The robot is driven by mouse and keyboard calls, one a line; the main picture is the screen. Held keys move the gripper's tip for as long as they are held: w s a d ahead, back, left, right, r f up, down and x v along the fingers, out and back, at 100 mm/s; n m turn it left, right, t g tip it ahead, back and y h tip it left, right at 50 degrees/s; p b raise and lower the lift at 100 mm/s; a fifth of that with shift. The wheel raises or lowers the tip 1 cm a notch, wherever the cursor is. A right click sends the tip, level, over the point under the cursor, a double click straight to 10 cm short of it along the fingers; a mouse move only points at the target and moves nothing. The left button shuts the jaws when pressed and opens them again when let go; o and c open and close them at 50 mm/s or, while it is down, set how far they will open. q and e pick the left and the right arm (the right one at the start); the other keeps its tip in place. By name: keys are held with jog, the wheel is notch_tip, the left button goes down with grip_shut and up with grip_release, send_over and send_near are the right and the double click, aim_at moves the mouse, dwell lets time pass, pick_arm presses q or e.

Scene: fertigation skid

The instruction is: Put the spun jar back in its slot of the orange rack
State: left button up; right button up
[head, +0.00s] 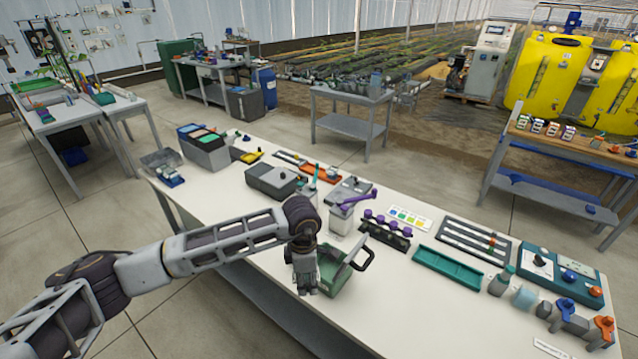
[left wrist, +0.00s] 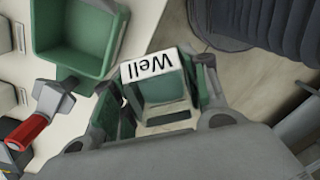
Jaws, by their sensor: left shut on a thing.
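My left gripper (head: 304,288) is over the near edge of the white table, beside a green open bin. In the left wrist view the gripper (left wrist: 165,108) is shut on a small clear, greenish jar (left wrist: 160,88). The jar has a white label reading "Well", upside down in that view. In the head view the jar is not clearly visible at the fingers. An orange rack (head: 325,175) lies farther back on the table, with a teal upright item near it; its slots are too small to make out. My right gripper is not in view.
The green bin (head: 333,284) also shows in the left wrist view (left wrist: 69,64). Behind it stand a grey device with a purple handle (head: 354,200) and a dark rack with purple knobs (head: 392,239). A long green tray (head: 447,269) lies right.

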pick_arm(q)
jog(key=s+a+f+m, duration=0.1)
jog(key=a+f+m, duration=0.7)
jog(key=f+m, duration=0.1)
jog(key=s+a+f+m+b, duration=0.1)
jog(key=s+a+f+m, duration=0.1)
jog(key=a+f+m, duration=0.6)
jog(key=shift+s+f+m+b, duration=0.3)
jog(key=shift+f+m, duration=0.6)
jog(key=shift+m, duration=0.4)
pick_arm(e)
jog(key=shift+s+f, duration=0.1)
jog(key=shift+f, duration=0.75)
